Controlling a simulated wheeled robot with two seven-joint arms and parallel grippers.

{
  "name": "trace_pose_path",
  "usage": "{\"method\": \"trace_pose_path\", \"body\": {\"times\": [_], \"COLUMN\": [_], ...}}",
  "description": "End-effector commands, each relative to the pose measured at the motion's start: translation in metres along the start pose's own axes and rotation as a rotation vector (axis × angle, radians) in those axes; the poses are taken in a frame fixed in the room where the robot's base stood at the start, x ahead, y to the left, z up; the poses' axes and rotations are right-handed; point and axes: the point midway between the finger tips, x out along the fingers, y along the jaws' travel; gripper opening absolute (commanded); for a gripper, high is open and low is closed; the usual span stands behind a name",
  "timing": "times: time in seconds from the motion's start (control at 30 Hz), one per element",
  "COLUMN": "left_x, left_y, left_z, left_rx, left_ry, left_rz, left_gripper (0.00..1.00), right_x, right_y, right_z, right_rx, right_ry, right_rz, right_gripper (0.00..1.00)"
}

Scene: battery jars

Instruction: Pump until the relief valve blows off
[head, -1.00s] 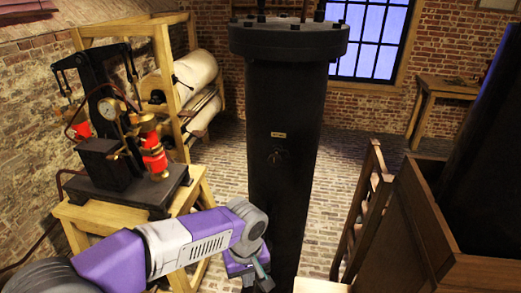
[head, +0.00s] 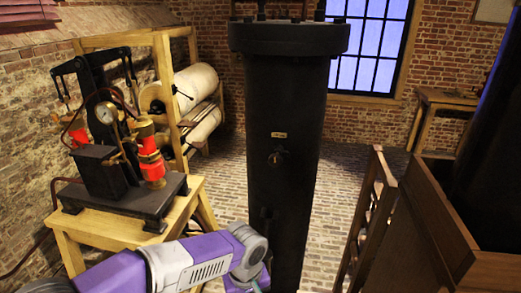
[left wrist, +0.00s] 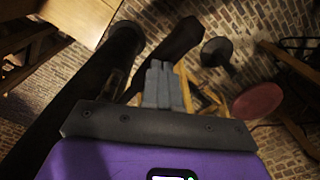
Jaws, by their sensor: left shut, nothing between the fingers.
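The pump (head: 105,165) stands on a wooden stand at the left of the head view. It has a black lever frame on top (head: 90,65), a round dial gauge (head: 106,112) and red cylinders with brass fittings (head: 150,160). I cannot tell which fitting is the relief valve. My left arm passes in front of the stand, and its gripper is almost wholly below the head view's bottom edge. In the left wrist view my left gripper (left wrist: 158,66) has its grey fingers together and empty, apart from the pump. My right gripper is not in view.
A tall black lidded cylinder (head: 285,110) stands mid-view, just beyond my left wrist. A wooden rack with white rolls (head: 195,88) stands behind the pump. A brown wooden case (head: 415,225) is at right. Brick floor is open behind. A red round-topped thing (left wrist: 258,101) shows in the left wrist view.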

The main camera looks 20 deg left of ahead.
Motion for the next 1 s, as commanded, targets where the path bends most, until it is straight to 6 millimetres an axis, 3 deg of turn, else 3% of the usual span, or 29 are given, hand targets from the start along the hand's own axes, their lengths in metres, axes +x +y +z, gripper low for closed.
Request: {"method": "trace_pose_path", "body": {"times": [0.03,0.37,0.57,1.0], "left_x": [0.015,0.069,0.051,-0.029], "left_y": [-0.001,-0.001,-0.001,-0.001], "left_z": [-0.001,0.000,0.000,0.000], "left_rx": [-0.001,-0.001,-0.001,-0.001], "left_ry": [-0.001,-0.002,-0.003,-0.002], "left_rz": [-0.002,-0.004,-0.005,-0.004], "left_gripper": [0.00,0.00,0.00,0.00], "right_x": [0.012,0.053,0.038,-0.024], "right_y": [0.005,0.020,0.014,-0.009], "right_z": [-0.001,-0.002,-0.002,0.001], "right_rx": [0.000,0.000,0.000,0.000], "right_ry": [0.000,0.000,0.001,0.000], "right_rz": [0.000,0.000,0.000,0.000], "right_gripper": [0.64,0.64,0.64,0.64]}}
